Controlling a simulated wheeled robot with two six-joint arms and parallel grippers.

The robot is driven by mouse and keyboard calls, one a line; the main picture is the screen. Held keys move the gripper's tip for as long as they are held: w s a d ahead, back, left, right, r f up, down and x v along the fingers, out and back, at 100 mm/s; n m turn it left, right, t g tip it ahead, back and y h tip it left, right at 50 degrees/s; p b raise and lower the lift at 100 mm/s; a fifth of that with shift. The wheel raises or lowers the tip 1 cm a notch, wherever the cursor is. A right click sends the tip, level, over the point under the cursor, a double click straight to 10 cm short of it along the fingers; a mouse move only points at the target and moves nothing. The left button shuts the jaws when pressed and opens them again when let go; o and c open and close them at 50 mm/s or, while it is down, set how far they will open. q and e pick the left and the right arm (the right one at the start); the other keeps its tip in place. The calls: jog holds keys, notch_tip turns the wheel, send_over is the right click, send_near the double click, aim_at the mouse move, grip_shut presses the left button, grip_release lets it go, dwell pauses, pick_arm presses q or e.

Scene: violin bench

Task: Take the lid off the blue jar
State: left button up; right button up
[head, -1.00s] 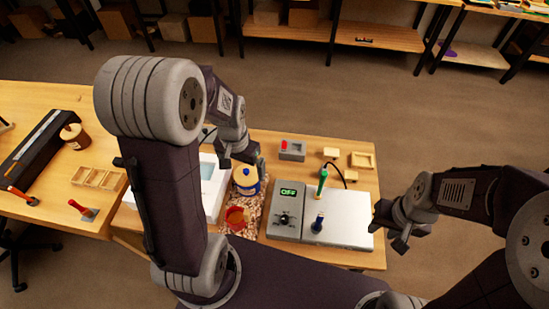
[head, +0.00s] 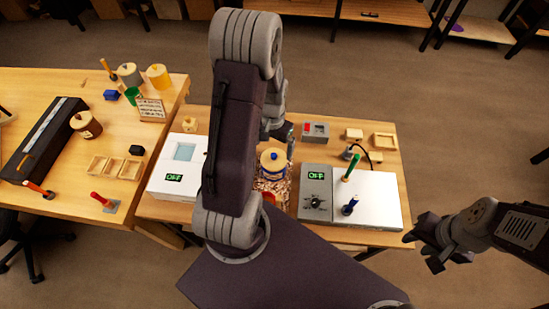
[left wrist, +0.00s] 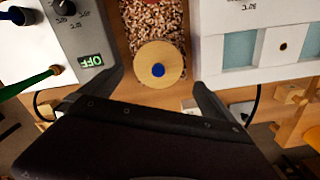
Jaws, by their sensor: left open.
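The blue jar (head: 273,171) stands upright on the bench with its pale wooden lid on. The lid has a blue knob (head: 273,156). In the left wrist view the round lid (left wrist: 147,78) is seen from above, with its knob near the middle; it hides most of the jar. My left gripper (left wrist: 158,80) is open, its fingers to either side of the lid in that view, with nothing between them touching the lid that I can see. In the head view my left gripper (head: 285,135) is just beyond the jar, partly hidden by my arm. My right gripper (head: 432,246) is open and empty, off the bench's right side.
A white box (head: 172,186) with a display stands left of the jar. A grey control unit (head: 316,180) and white plate (head: 375,205) with green and blue tools stand right. A speckled mat (left wrist: 150,20) lies under the jar.

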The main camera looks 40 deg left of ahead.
aim_at(274, 155)
pick_arm(q)
jog(key=shift+a+f, duration=0.1)
jog(key=shift+f, duration=0.05)
jog(key=shift+s+f, duration=0.1)
jog(key=shift+f, duration=0.25)
jog(key=f, duration=0.4)
jog(key=shift+d+p, duration=0.3)
jog(key=shift+f, duration=0.25)
jog(key=c, duration=1.2)
notch_tip(274, 155, up, 4)
jog(key=shift+a+r, duration=0.1)
jog(key=w+d+r, duration=0.2)
jog(key=d, duration=0.1)
jog(key=w+d+r+b, duration=0.1)
jog(key=w+d+r, duration=0.1)
jog(key=w+d, duration=0.1)
jog(key=w+d+r, duration=0.2)
jog(key=d+r, duration=0.1)
jog(key=shift+w, duration=0.4)
